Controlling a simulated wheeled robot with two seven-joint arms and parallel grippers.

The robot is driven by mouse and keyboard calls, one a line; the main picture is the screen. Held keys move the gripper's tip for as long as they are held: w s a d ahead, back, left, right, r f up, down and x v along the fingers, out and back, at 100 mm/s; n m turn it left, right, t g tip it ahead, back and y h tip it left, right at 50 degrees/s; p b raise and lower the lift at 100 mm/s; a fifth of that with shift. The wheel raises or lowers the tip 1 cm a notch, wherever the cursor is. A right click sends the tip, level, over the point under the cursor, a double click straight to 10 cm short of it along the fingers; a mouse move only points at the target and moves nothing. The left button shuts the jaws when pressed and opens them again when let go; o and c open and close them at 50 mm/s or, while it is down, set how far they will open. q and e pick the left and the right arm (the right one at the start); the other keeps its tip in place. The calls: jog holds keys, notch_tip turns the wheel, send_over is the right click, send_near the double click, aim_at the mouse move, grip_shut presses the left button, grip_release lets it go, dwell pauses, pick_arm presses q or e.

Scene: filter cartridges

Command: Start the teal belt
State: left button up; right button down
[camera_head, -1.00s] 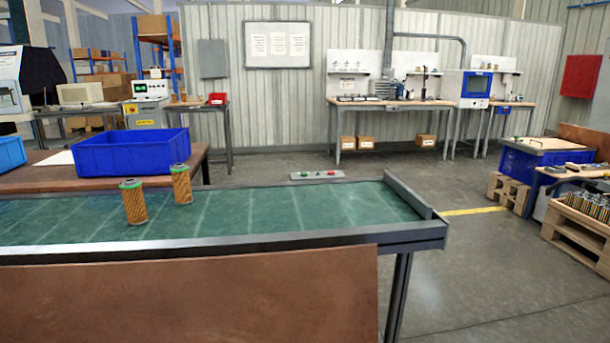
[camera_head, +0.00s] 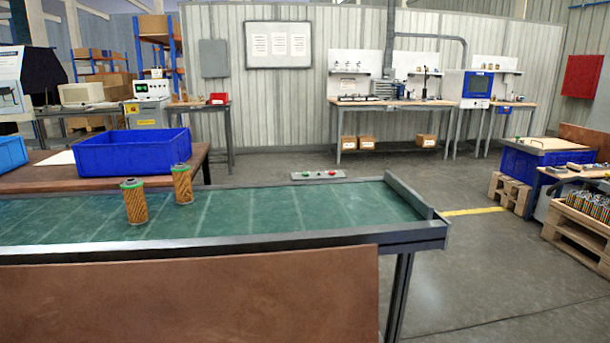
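The teal belt (camera_head: 290,212) runs across the view inside a dark metal frame, with its right end closed by a raised edge. Two orange filter cartridges with green ends stand upright on the belt at the left, the nearer one (camera_head: 134,204) and the farther one (camera_head: 182,185). Neither of my grippers shows in the head view.
A blue crate (camera_head: 133,155) stands on a brown table behind the belt at the left. A brown board (camera_head: 190,297) lies in front of the belt. A wooden crate (camera_head: 580,228) and pallet stand at the right. The floor right of the belt is clear.

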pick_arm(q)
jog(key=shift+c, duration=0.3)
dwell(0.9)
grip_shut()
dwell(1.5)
